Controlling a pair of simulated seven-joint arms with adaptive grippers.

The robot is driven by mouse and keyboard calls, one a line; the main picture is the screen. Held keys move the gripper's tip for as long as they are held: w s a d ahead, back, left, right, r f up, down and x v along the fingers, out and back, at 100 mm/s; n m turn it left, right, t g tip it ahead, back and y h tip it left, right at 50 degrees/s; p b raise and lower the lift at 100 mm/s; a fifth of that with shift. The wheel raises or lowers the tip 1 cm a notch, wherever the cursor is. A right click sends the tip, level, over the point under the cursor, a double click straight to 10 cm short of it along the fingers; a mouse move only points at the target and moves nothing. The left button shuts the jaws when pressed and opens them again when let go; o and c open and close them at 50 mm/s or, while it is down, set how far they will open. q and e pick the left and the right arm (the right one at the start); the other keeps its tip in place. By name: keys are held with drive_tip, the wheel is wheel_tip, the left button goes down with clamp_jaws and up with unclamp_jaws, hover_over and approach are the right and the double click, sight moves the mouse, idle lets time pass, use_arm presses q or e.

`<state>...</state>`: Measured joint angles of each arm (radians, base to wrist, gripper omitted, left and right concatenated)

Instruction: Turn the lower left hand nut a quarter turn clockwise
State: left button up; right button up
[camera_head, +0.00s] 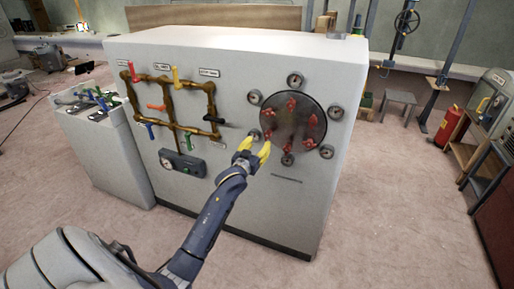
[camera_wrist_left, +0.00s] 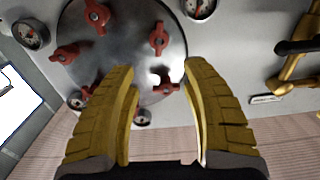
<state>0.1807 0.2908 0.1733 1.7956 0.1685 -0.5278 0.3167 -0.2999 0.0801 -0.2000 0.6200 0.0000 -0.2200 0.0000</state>
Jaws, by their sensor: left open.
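A round grey plate (camera_head: 299,128) with several red wing nuts is on the front of the white cabinet. The lower left nut (camera_head: 268,134) is just beyond my left gripper (camera_head: 253,147) in the head view. That gripper is open, its yellow fingers pointing at the plate's left edge. In the left wrist view, the open fingers (camera_wrist_left: 160,75) reach toward the plate (camera_wrist_left: 110,55). One red nut (camera_wrist_left: 165,84) shows in the gap between them, and another (camera_wrist_left: 158,38) lies beyond the tips. I cannot tell whether a finger touches any nut. My right gripper is not in view.
Small gauges (camera_head: 294,80) ring the plate. Brass pipes with coloured handles (camera_head: 165,84) and a gauge box (camera_head: 182,163) are on the cabinet (camera_head: 240,60) left of the plate.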

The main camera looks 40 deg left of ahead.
use_arm(q)
drive_tip(key=shift+s+d, duration=0.1)
drive_tip(key=shift+s, duration=0.5)
drive_tip(key=shift+o, duration=0.2)
drive_tip(key=m, duration=0.2)
approach(267, 132)
drive_tip(key=x, duration=1.1)
drive_tip(key=shift+d+f, duration=0.1)
idle(0.4)
clamp_jaws()
drive_tip(key=shift+n, duration=1)
